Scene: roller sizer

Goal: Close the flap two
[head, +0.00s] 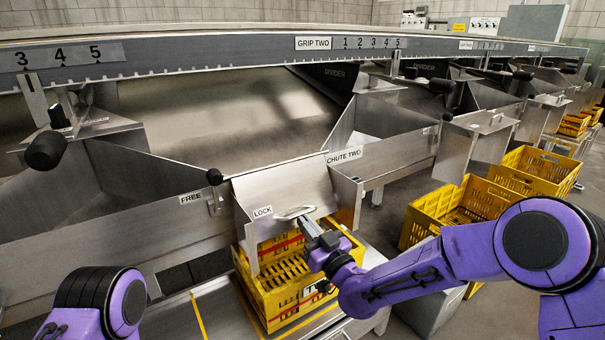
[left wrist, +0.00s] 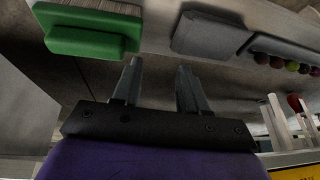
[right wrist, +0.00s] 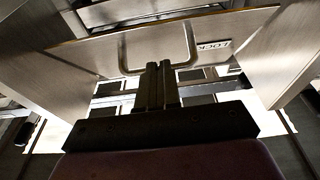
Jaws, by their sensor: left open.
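The flap of chute two (head: 283,187) is a bare metal plate at the chute's mouth, sloping above a yellow crate, near the CHUTE TWO label. Its metal loop handle (head: 295,212) sits near the LOCK label. The handle (right wrist: 122,50) also shows in the right wrist view. My right gripper (head: 306,222) is at the handle, its fingers together; in the right wrist view their tips (right wrist: 161,66) meet the handle's bar. I cannot tell if they touch it. My left gripper (left wrist: 159,75) is open and empty, away from the flap; the head view shows only its arm.
The yellow crate (head: 256,297) stands below the flap. A small black-knobbed lever (head: 214,190) is left of it, by the FREE label. More yellow crates (head: 424,214) stand to the right. The left wrist view shows a green brush (left wrist: 85,38) and a grey object (left wrist: 208,35).

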